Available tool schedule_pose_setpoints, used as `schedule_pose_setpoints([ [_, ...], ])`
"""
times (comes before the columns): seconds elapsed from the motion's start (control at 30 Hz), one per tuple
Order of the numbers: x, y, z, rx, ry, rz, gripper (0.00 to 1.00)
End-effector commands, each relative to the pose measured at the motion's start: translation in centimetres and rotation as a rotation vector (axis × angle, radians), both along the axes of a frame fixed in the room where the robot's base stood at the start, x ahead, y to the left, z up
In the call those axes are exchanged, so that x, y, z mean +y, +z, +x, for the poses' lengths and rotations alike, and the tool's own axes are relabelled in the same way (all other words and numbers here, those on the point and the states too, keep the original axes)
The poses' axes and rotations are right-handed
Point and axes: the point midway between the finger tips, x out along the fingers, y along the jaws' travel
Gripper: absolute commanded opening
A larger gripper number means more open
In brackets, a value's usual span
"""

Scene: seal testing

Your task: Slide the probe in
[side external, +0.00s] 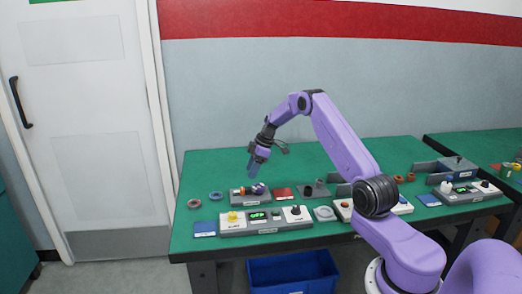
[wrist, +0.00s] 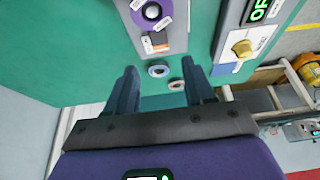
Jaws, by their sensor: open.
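My gripper (side external: 253,169) is open and empty, above the left part of the green bench. In the wrist view its two dark fingers (wrist: 161,88) stand apart with nothing between them. A small grey fixture (side external: 237,198) with a purple round part (side external: 259,188) sits on the bench just below my gripper.
A control box (side external: 265,226) with a green display and yellow knob (side external: 232,216) stands in front of the fixture. A blue ring (side external: 215,196) and a reddish ring (side external: 194,203) lie to its left. A dark red block (side external: 282,193) is at its right. The bench behind is clear.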

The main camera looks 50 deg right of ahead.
Motion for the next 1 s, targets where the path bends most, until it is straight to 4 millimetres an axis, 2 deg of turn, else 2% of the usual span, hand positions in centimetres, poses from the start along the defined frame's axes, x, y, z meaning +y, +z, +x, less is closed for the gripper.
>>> schedule_pose_setpoints([
  [0.03,-0.4,1.2,-0.3,-0.002,-0.002,-0.002,0.53],
  [0.2,-1.4,4.4,-1.3,-0.002,-0.002,-0.002,0.53],
  [0.43,-2.3,7.5,-2.2,0.000,0.000,-0.001,0.53],
  [0.63,-2.5,8.4,-2.6,0.002,-0.001,0.000,0.53],
  [1.0,-2.5,8.5,-2.6,0.002,-0.001,0.000,0.53],
])
